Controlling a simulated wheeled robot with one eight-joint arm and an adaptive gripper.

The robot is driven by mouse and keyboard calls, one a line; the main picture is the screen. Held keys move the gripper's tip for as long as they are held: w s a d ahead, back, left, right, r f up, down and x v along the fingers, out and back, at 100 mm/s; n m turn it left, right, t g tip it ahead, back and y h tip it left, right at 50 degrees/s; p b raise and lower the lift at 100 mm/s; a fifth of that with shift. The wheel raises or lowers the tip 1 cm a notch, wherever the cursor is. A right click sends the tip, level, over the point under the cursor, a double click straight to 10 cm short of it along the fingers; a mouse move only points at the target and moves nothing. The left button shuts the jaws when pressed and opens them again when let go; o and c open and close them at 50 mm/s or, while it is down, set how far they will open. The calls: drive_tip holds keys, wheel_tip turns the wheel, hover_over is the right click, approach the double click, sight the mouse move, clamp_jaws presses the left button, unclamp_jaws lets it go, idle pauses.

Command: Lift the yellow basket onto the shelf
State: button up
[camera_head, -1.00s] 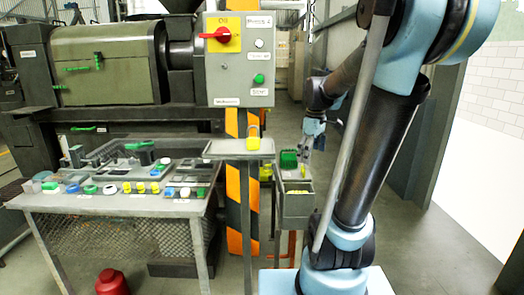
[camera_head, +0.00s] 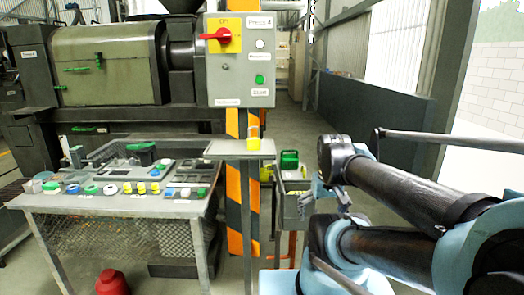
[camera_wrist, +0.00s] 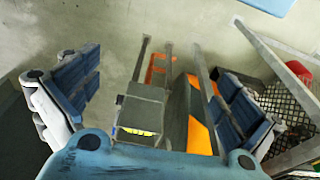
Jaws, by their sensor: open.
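A small yellow item (camera_head: 253,143) stands on a small grey shelf plate (camera_head: 222,148) on the post in the head view. More yellow shows in the grey bin (camera_wrist: 146,106) below my gripper in the wrist view, and a yellow patch (camera_head: 265,173) shows beside the striped post. These are too small to tell which is the yellow basket. My gripper (camera_wrist: 150,100) is open and empty, its fingers wide apart at left and right. In the head view my gripper (camera_head: 338,196) is just right of the grey bin (camera_head: 292,213), apart from the yellow items.
A green basket (camera_head: 289,160) stands behind the grey bin. The striped post (camera_head: 235,205) and control box (camera_head: 240,75) stand left of it. A table (camera_head: 110,208) with several small parts is at left, with a red object (camera_head: 112,282) on the floor below. Floor at right is partly clear.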

drive_tip(key=shift+s+f, duration=0.25)
drive_tip(key=shift+f, duration=0.05)
drive_tip(key=shift+w+a+r+m, duration=0.1)
drive_tip(key=shift+w+r+m, duration=0.1)
drive_tip(key=shift+m, duration=0.1)
drive_tip(key=c, duration=0.9)
drive_tip(key=shift+w+r+m, duration=0.6)
drive_tip(key=shift+w+r, duration=0.3)
drive_tip(key=shift+w, duration=0.05)
drive_tip(key=c, duration=0.6)
drive_tip(key=w+d+r+m+g+y, duration=0.15)
drive_tip(key=w+m, duration=0.45)
drive_tip(key=w, duration=0.7)
drive_tip(key=w+d+r+m+y, duration=0.25)
drive_tip(key=w+m, duration=0.35)
drive_tip(key=w, duration=0.7)
drive_tip(key=shift+c, duration=0.2)
drive_tip(key=w+d+f+m, duration=0.2)
drive_tip(key=w+f+m, duration=0.25)
drive_tip(key=w, duration=0.45)
drive_tip(key=shift+g+y, duration=0.3)
drive_tip(key=shift+g, duration=0.05)
drive_tip(key=x, duration=1.1)
drive_tip(key=shift+s, duration=0.15)
drive_tip(key=shift+x, duration=2.6)
